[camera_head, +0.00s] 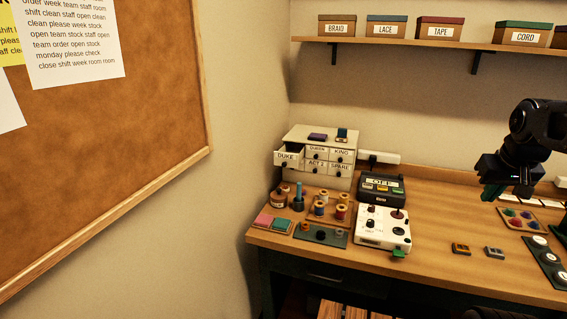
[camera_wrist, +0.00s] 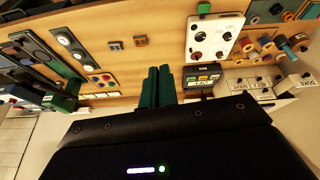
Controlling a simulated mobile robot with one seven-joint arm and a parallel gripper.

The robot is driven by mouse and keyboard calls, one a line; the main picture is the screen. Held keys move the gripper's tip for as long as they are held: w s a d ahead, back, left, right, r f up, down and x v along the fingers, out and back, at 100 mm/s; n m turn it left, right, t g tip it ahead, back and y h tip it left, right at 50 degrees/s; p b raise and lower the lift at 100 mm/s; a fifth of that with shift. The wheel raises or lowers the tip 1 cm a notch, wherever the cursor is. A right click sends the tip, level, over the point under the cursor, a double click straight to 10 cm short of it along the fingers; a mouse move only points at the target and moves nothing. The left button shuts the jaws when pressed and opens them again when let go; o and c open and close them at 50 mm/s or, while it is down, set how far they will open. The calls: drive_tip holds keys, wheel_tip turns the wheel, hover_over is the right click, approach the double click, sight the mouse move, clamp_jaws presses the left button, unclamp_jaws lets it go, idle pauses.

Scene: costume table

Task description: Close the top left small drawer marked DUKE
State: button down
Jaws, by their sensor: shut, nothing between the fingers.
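The small cream drawer cabinet (camera_head: 322,142) stands at the back left of the table, near the wall corner. Its top left drawer, marked DUKE (camera_head: 286,157), is pulled out toward the front. The other drawers, with labels such as KING and SPARE, look flush. In the wrist view the DUKE drawer (camera_wrist: 302,84) shows at the right edge, also sticking out. My gripper (camera_head: 492,191) is above the right part of the table, well right of the cabinet. Its green fingers (camera_wrist: 157,86) are together and empty in the wrist view.
A purple item and a small box lie on the cabinet's top. Thread spools (camera_head: 341,211) stand in front of it. A dark device (camera_head: 381,188) and a white control box (camera_head: 383,228) stand to its right. A shelf (camera_head: 420,46) with labelled boxes hangs above. The front middle of the table is mostly clear.

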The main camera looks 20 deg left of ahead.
sight(281, 163)
drive_tip(key=w+a+r+n, duration=0.2)
drive_tip(key=w+a+n, duration=0.7)
drive_tip(key=w+a, duration=0.25)
drive_tip(key=w+a+r+n, duration=0.3)
drive_tip(key=w+a+n, duration=0.65)
drive_tip(key=a, duration=0.35)
drive_tip(key=w+a+f+n, duration=0.1)
drive_tip(key=a+f+n, duration=0.35)
drive_tip(key=a, duration=0.75)
drive_tip(key=a+f+n, duration=0.3)
drive_tip(key=a+n, duration=0.3)
drive_tip(key=a, duration=0.6)
drive_tip(key=w+a+f+n, duration=0.1)
drive_tip(key=a+f+n, duration=0.4)
drive_tip(key=a, duration=0.7)
drive_tip(key=w+f+n, duration=0.1)
drive_tip(key=w+f, duration=0.5)
drive_tip(key=f, duration=0.2)
drive_tip(key=shift+w+a+f, duration=0.15)
drive_tip(key=shift+w+a, duration=0.05)
drive_tip(key=shift+w, duration=0.2)
